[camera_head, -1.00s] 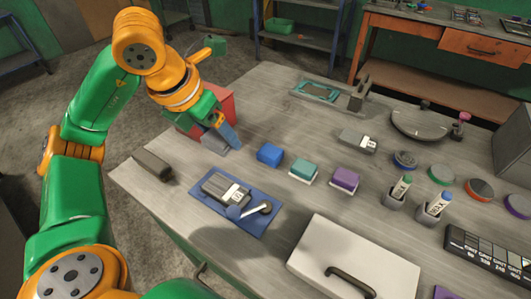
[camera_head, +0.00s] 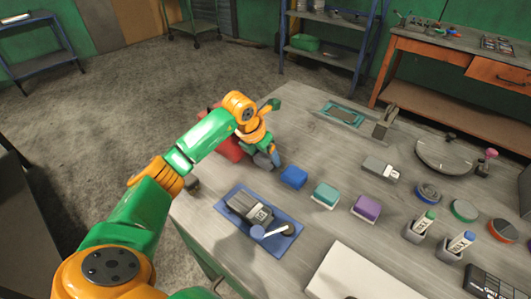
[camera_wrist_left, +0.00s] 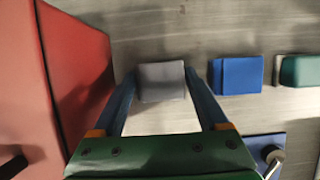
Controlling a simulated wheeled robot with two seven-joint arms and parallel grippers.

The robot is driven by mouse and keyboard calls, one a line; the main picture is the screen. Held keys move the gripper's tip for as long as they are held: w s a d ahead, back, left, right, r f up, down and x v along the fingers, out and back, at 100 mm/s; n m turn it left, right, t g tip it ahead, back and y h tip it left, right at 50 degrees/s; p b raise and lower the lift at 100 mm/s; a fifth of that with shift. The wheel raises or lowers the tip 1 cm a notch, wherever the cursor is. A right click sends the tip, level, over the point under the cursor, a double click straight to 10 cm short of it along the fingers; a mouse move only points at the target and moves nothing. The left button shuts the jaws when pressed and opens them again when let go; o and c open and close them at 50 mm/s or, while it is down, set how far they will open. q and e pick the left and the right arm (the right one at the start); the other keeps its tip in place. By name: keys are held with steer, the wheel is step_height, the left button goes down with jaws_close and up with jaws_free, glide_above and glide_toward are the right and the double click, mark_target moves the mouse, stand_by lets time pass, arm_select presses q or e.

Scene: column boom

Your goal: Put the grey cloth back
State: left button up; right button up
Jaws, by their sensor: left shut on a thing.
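The grey cloth (camera_wrist_left: 161,82) is a small folded grey block, seen between the two blue fingers of my left gripper (camera_wrist_left: 160,85) in the left wrist view. The fingers lie along its left and right sides, and the gripper is shut on it. In the head view the cloth (camera_head: 262,160) is partly hidden by my left gripper (camera_head: 271,156) at the table's far left edge. I cannot tell whether it touches the table top. My right gripper is not in view.
A red box (camera_wrist_left: 80,60) stands close to the gripper's left. A blue block (camera_head: 293,177), teal block (camera_head: 326,194) and purple block (camera_head: 367,208) line up to the right. A blue mat (camera_head: 288,239) holds a grey item nearer me. Bare table (camera_head: 330,150) lies beyond the blocks.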

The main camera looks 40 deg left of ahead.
arm_select(q)
steer(key=shift+f, duration=0.15)
steer(key=o, duration=1.1)
steer(key=shift+r, duration=0.25)
steer(key=shift+s+r, duration=0.1)
steer(key=shift+r, duration=0.25)
steer(key=v, duration=1.1)
steer(key=shift+s+r, duration=0.1)
